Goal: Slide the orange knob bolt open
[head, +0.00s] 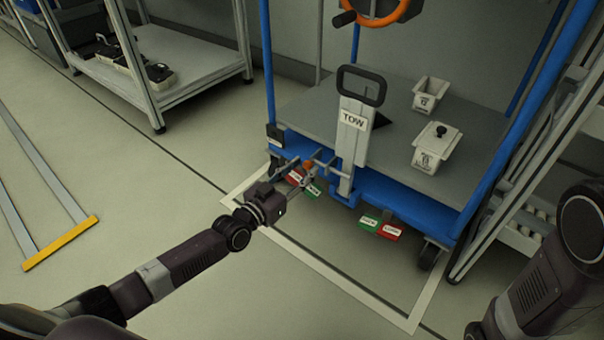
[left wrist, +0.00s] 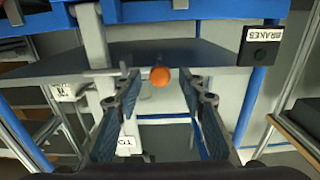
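The orange knob (head: 308,167) of the bolt is at the front edge of the blue cart (head: 398,193), left of the tow handle (head: 352,130). It also shows in the left wrist view (left wrist: 160,76), as a round orange end. My left gripper (head: 303,172) reaches to it from the front left. In the left wrist view its fingers (left wrist: 157,84) are spread, with the knob between the tips in the picture and gaps on both sides. Whether the knob lies at fingertip depth is unclear. The bolt's rod is mostly hidden. My right gripper is out of view.
Red and green pedals (head: 390,232) stick out below the cart's front edge, with others near my left gripper. A brakes label (left wrist: 262,45) is on the cart. Two white bins (head: 436,148) stand on the deck.

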